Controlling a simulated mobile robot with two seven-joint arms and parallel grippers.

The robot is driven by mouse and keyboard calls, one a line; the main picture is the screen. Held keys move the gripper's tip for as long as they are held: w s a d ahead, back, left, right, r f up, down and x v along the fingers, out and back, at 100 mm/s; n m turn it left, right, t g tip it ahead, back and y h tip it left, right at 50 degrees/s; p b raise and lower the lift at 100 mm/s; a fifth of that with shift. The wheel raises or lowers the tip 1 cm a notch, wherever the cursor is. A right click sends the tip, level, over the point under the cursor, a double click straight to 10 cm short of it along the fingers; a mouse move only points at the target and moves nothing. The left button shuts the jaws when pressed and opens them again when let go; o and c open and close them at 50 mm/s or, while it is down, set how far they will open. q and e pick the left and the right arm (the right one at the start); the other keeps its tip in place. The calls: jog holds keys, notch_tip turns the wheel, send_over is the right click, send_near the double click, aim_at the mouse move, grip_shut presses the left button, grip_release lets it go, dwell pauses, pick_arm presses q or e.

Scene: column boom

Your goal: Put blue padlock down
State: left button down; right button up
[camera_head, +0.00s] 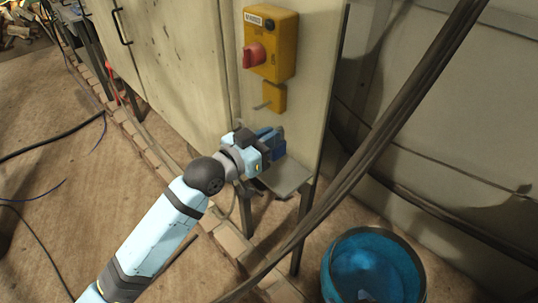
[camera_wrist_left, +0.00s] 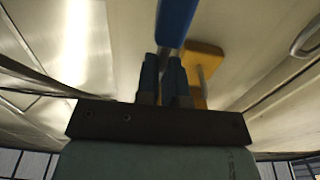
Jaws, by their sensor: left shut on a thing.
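The blue padlock (camera_head: 277,148) is in my left gripper (camera_head: 266,143), just above a small grey shelf (camera_head: 288,178) on the cabinet front. I cannot tell whether the padlock touches the shelf. In the left wrist view, the fingers of my left gripper (camera_wrist_left: 165,78) stand close together, with the blue padlock (camera_wrist_left: 176,20) at their far end. The gripper hides part of the padlock in the head view. My right gripper is in neither view.
A yellow switch box (camera_head: 284,45) with a red knob (camera_head: 254,55) is on the cabinet (camera_head: 185,60). Below it is a yellow bracket (camera_head: 275,97) with a grey pin. Thick dark cables (camera_head: 385,135) cross to the right. A blue bucket (camera_head: 373,268) stands on the floor.

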pick_arm(q)
notch_tip(320, 180, down, 4)
jog(key=shift+f, duration=0.15)
jog(key=shift+f+b, duration=0.3)
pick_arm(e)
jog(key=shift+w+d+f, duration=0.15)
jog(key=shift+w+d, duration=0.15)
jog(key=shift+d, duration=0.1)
pick_arm(q)
jog(key=shift+d, duration=0.1)
jog(key=shift+f, duration=0.1)
jog(key=shift+f, duration=0.15)
jog(key=c, duration=1.2)
grip_release()
jog(key=shift+c, duration=0.2)
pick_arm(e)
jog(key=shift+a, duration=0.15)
